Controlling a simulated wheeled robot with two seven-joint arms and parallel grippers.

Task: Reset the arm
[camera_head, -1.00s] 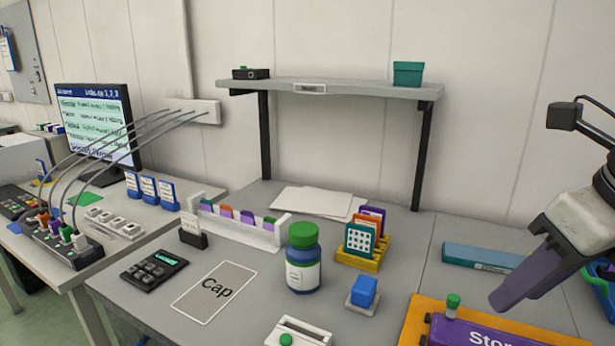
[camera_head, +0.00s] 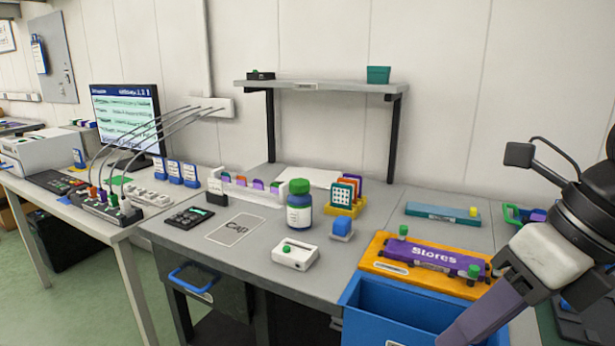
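A blue ink bottle with a green cap (camera_head: 299,207) stands upright on the grey table, to the right of the grey mat marked Cap (camera_head: 236,229). My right arm comes in from the right edge. Its purple-grey gripper (camera_head: 470,330) points down and to the left in front of the orange Stores tray (camera_head: 377,262), over the blue bin. I cannot tell whether its fingers are open or shut, and no held object shows. My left gripper is not in view.
A blue bin (camera_head: 395,318) stands at the front right. A white box with a green button (camera_head: 295,254), a blue block (camera_head: 342,227) and a calculator (camera_head: 188,217) are on the table. A grey shelf (camera_head: 330,87) is above. Cables run over the left table.

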